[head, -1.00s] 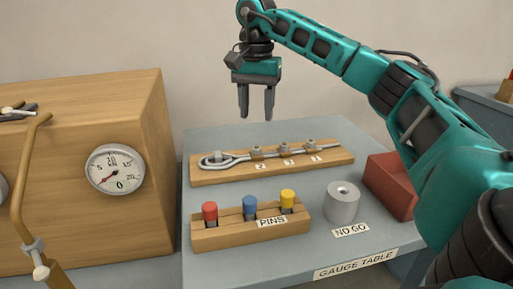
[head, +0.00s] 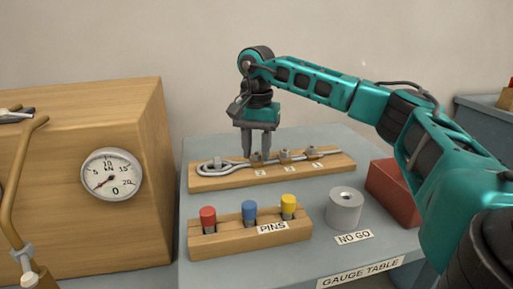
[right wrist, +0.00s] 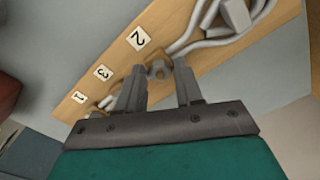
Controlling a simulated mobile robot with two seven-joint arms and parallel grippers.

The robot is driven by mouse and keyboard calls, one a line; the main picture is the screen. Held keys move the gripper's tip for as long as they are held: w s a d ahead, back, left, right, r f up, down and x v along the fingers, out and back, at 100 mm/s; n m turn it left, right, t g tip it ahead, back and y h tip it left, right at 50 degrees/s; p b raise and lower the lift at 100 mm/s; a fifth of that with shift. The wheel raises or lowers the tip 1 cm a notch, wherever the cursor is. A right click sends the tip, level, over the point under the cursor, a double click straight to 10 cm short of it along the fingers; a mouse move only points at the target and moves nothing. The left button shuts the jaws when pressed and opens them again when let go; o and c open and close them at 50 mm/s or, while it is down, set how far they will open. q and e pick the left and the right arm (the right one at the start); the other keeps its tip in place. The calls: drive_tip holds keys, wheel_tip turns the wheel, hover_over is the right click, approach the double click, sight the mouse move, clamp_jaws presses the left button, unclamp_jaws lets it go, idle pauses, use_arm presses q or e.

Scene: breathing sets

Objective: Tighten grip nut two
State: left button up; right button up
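A wooden board (head: 340,169) on the gauge table holds a grey wire rope bent into a loop at its left end. Three clamps with grey nuts sit along the rope, labelled 2, 3 and 1 from left to right. My right gripper (head: 257,154) points down over the leftmost one, nut two (head: 256,157). In the right wrist view nut two (right wrist: 158,69) shows between the two spread fingertips of the right gripper (right wrist: 160,82), with a gap visible beside it. Contact cannot be told. My left gripper is not in view.
A pin block (head: 207,245) with red, blue and yellow pins stands in front of the board. A grey NO GO ring (head: 344,208) and a red block (head: 392,193) are at the right. A wooden cabinet with a dial gauge (head: 112,175) stands left.

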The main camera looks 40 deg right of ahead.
clamp_jaws()
drive_tip(key=shift+r, duration=0.1)
